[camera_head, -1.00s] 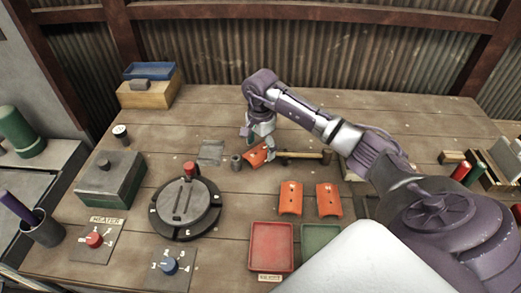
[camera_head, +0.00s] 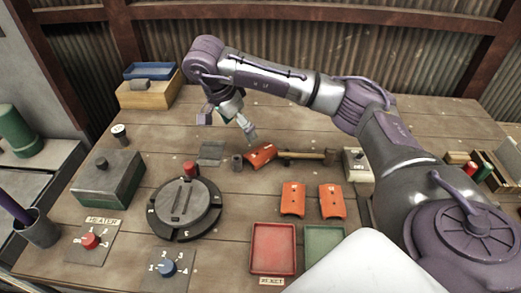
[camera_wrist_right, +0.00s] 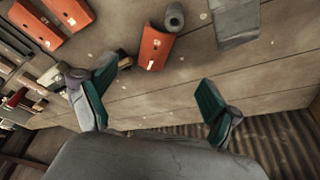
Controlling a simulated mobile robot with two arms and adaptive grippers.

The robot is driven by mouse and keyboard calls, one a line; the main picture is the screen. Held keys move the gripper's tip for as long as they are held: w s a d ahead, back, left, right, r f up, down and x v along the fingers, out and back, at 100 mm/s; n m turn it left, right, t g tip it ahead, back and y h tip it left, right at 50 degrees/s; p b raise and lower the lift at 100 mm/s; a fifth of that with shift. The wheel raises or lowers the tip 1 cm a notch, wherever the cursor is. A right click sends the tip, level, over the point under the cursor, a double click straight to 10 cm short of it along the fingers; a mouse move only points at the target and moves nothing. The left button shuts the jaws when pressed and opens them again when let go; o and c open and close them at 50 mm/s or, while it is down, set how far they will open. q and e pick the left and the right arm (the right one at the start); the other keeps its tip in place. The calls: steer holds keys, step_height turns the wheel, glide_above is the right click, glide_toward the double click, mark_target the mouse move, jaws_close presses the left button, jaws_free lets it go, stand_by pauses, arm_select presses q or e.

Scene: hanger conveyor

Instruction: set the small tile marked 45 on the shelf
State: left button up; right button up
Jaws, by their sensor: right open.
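Three orange tiles show. One orange tile (camera_head: 261,155) lies tilted near the middle of the table, beside a small grey cylinder (camera_head: 237,162). It also shows in the right wrist view (camera_wrist_right: 154,48). Two more orange tiles (camera_head: 293,198) (camera_head: 331,201) lie side by side nearer me. Their marks are too small to read, so I cannot tell which is 45. My right gripper (camera_head: 228,126) is open and empty, raised above and behind the middle tile; its spread fingers show in the right wrist view (camera_wrist_right: 152,104). I cannot make out the shelf for certain. My left gripper is not in view.
A hammer-like tool (camera_head: 305,156) lies right of the middle tile. A grey bent plate (camera_head: 211,153) lies left of it. A round dial (camera_head: 184,208), a green box (camera_head: 108,178), a red tray (camera_head: 273,248) and a green tray (camera_head: 323,245) stand nearer me.

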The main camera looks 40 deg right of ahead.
steer(key=h, duration=0.1)
glide_above(256, 154)
steer(key=a, duration=0.3)
steer(key=f, duration=0.7)
steer(key=shift+s+d+f, duration=0.1)
steer(key=shift+d+f, duration=0.1)
steer(key=shift+f, duration=0.15)
steer(key=shift+s+d+f+p, duration=0.1)
steer(key=shift+d+f+p, duration=0.2)
steer(key=shift+f, duration=0.15)
steer(key=p+x, duration=0.1)
steer(key=x, duration=0.2)
steer(key=shift+s+d+f, duration=0.1)
steer(key=shift+d+f, duration=0.05)
steer(key=shift+f, duration=0.15)
steer(key=shift+d+f, duration=0.1)
steer(key=shift+f, duration=0.25)
steer(key=shift+c, duration=0.2)
